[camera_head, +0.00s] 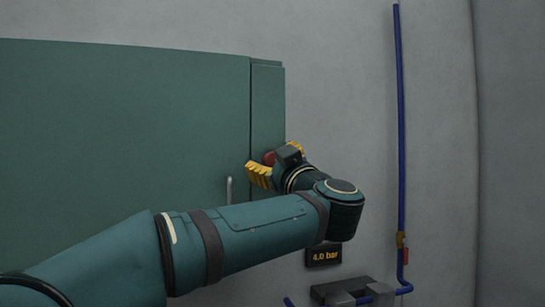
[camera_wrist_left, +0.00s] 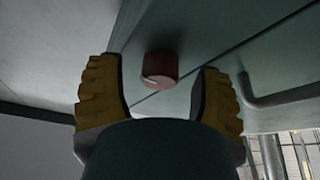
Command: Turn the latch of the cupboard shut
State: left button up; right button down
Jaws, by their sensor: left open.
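The green cupboard (camera_head: 120,130) fills the left of the head view, with a narrow side strip (camera_head: 267,100) at its right. The latch is a small red round knob (camera_head: 269,157) on that strip, partly hidden by my gripper. In the left wrist view the knob (camera_wrist_left: 159,67) shows a pale mark on its lower left face. My left gripper (camera_head: 272,160) is open, its yellow fingers on either side of the knob. In the wrist view gaps show between the knob and both fingers (camera_wrist_left: 156,80). My right gripper is not in view.
A grey bar handle (camera_head: 229,190) stands on the door left of my gripper; it also shows in the wrist view (camera_wrist_left: 285,98). A blue pipe (camera_head: 401,130) runs down the wall at right.

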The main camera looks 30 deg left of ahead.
pick_arm(q)
jog(key=shift+w+a, duration=0.1)
grip_shut()
jog(key=shift+n, duration=0.6)
jog(key=n+g+b, duration=0.1)
jog(key=n+g, duration=0.1)
jog(key=n, duration=0.2)
jog(key=n+g+b, duration=0.1)
jog(key=n+g, duration=0.1)
jog(key=n, duration=0.2)
jog(key=shift+r, duration=0.1)
jog(key=n+h, duration=0.1)
jog(key=n, duration=0.2)
jog(key=n+g, duration=0.1)
jog(key=n, duration=0.2)
jog(key=shift+h, duration=0.4)
jog(key=n+h, duration=0.2)
jog(key=n, duration=0.2)
jog(key=shift+g, duration=0.3)
